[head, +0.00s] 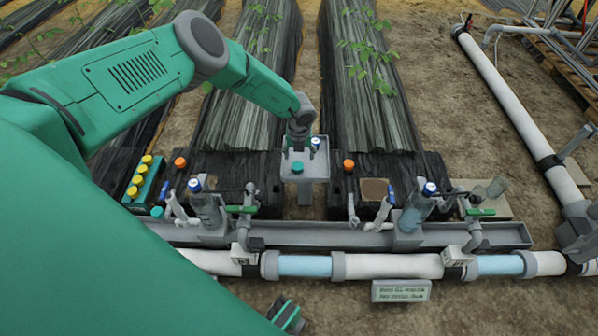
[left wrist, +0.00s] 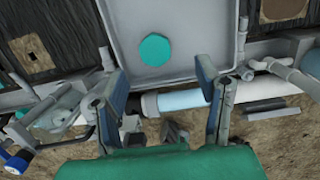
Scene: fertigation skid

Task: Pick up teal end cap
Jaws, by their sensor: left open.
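The teal end cap (head: 297,167) lies on a small grey tray (head: 306,177) in the middle of the head view. In the left wrist view the cap (left wrist: 155,49) is a teal disc on the tray floor (left wrist: 190,25), near the lower wall. My left gripper (head: 298,143) reaches down over the tray's far part. In the left wrist view its two fingers (left wrist: 160,78) are wide apart with nothing between them. The cap shows just beyond the fingertips, roughly centred between them, and looks untouched.
Several yellow-topped pieces (head: 141,180) sit at left, near another teal piece (head: 157,212). Blue-capped filters (head: 207,205) (head: 415,212), valves and the white pipe (head: 392,267) line the front.

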